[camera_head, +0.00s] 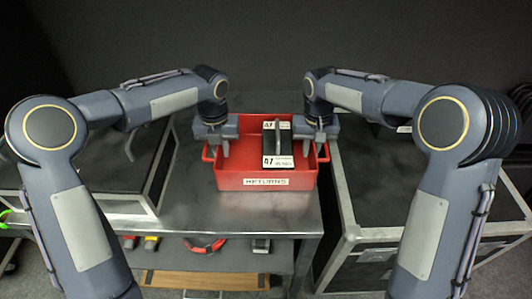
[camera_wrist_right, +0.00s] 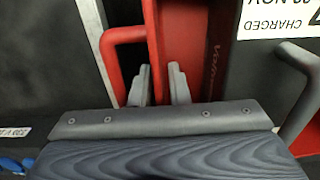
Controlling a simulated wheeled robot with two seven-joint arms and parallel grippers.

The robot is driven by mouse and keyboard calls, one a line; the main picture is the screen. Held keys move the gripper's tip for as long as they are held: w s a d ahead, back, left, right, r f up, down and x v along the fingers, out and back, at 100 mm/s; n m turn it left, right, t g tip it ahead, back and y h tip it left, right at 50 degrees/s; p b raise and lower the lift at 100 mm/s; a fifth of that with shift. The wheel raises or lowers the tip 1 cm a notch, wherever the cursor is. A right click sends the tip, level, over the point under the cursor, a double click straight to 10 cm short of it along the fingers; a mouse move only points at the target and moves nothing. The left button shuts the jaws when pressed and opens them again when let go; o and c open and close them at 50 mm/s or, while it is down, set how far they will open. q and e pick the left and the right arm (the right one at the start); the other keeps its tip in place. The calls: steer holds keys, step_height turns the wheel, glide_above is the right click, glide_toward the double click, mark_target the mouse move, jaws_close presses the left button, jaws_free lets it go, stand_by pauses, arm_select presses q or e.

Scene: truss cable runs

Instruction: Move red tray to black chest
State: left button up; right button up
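The red tray (camera_head: 230,183), labelled RETURNS, sits on a metal bench (camera_head: 235,215) with a red handle at each end. A black case with white labels (camera_head: 278,140) lies in it. My left gripper (camera_head: 218,149) is at the tray's left wall, its fingers apart. My right gripper (camera_head: 313,147) is at the right wall. In the right wrist view its fingers (camera_wrist_right: 160,88) are apart, one on each side of the tray's red wall (camera_wrist_right: 153,40), beside the handle (camera_wrist_right: 105,45). A black chest with metal edges (camera_head: 380,165) stands right of the bench.
A shelf under the bench holds several tools and a red ring-shaped item (camera_head: 205,245).

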arm_select(q)
jaws_close()
arm_select(e)
jaws_close()
arm_select(q)
steer(key=shift+w+r, duration=0.1)
steer(key=shift+r, duration=0.15)
arm_select(e)
steer(key=shift+w+r, duration=0.1)
steer(key=shift+r, duration=0.1)
